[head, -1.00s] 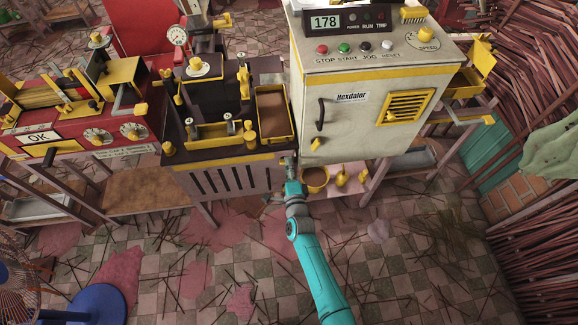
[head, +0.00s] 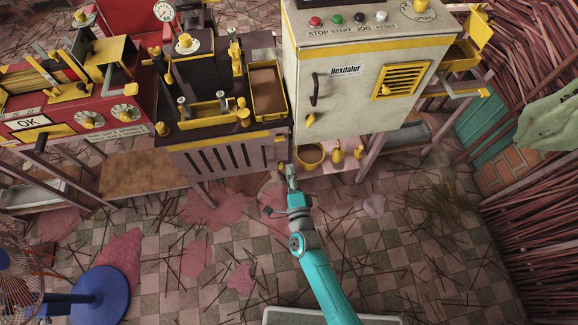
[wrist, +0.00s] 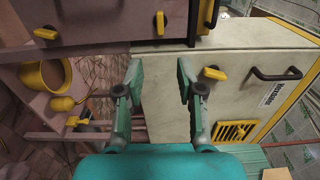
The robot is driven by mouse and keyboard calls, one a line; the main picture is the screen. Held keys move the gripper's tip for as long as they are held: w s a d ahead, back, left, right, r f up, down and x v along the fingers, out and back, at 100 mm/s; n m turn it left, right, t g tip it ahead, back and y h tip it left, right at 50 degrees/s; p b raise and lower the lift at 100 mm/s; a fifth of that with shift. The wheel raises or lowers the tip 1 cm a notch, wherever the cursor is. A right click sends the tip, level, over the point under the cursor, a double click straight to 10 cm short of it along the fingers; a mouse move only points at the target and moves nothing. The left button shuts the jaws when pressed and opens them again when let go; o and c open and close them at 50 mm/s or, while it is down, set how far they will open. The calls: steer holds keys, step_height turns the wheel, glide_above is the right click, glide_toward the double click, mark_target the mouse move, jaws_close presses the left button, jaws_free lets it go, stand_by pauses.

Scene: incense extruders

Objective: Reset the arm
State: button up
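My gripper (head: 291,172) is at the end of the teal arm, in front of the extruder bench in the head view. In the wrist view my gripper (wrist: 160,75) has its two fingers apart with nothing between them. Behind the fingers is the pale front of the Hexdalor control cabinet (wrist: 165,108), with a yellow knob and a black handle. The same control cabinet (head: 355,110) stands right of the gripper in the head view. I cannot tell the exact gap between fingertips and machine.
A red machine (head: 85,118) stands at the left and a dark extruder (head: 205,130) beside it. A yellow bucket (head: 310,156) sits on the low shelf. A blue round fan base (head: 100,293) stands on the floor at lower left. Stick stacks (head: 535,210) line the right. Loose sticks litter the floor.

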stand_by(0.6)
steer(key=s+d+r+n+g+h, duration=0.1)
steer(key=s+d+r+n, duration=0.25)
steer(key=s+d, duration=0.6)
steer(key=s+d+r+n+h, duration=0.15)
steer(key=s+d+n, duration=0.4)
steer(key=s, duration=0.75)
steer(key=s+d+r+n+h, duration=0.1)
steer(key=s+d+r+n, duration=0.2)
steer(key=s+r, duration=0.5)
steer(key=s+d+r+n+g+h, duration=0.1)
steer(key=s+d+r+n, duration=0.2)
steer(key=s+r, duration=0.5)
steer(key=shift+d+r+g, duration=0.3)
steer(key=shift+d+r, duration=0.2)
steer(key=shift+r, duration=0.1)
steer(key=shift+h, duration=0.25)
